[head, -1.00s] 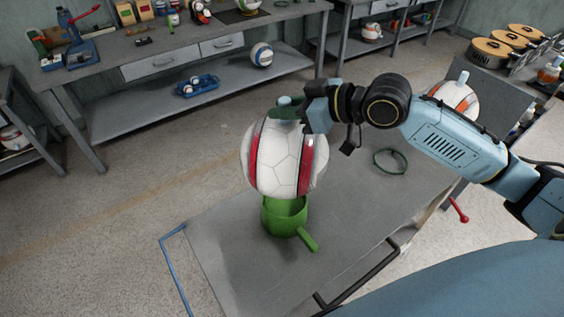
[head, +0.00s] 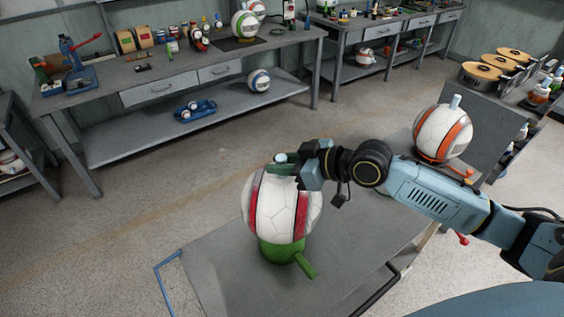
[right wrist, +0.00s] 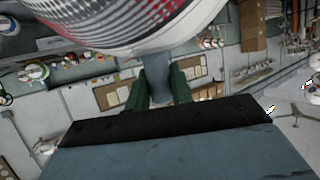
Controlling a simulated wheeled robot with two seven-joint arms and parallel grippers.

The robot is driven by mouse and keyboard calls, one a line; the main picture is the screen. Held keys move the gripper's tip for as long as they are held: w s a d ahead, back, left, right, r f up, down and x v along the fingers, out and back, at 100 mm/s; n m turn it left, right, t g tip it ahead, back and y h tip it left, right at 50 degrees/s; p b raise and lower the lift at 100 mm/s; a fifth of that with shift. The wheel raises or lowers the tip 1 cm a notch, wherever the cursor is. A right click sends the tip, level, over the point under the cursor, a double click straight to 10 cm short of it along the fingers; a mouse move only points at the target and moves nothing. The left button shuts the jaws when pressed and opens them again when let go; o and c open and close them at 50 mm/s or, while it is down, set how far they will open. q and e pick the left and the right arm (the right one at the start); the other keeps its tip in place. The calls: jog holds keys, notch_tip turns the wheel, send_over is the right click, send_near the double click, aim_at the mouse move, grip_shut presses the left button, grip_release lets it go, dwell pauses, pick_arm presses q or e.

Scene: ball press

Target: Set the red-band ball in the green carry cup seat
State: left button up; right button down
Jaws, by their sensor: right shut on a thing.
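The red-band ball (head: 283,212) is white with red bands and has a light blue stem on top. It is at the green carry cup (head: 281,250), covering the cup's mouth; I cannot tell whether it bears fully on the seat. The cup stands on the grey cart top with its handle toward the front right. My right gripper (head: 283,165) is shut on the ball's stem. In the right wrist view its green fingers (right wrist: 158,88) hold the stem under the ball's curve (right wrist: 110,25). My left gripper is not in view.
An orange-band ball (head: 442,133) stands at the cart's far right. The cart top (head: 215,270) is clear left of the cup. A blue rail (head: 168,285) edges its left side. Workbenches (head: 150,75) stand behind, across open floor.

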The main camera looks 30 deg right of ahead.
jog(key=shift+f, duration=0.35)
jog(key=c, duration=1.2)
grip_release()
jog(key=shift+c, duration=0.2)
jog(key=shift+r, duration=0.15)
jog(key=p+v, duration=0.1)
jog(key=v, duration=1.1)
jog(key=shift+r+p, duration=0.35)
jog(key=shift+p, duration=0.05)
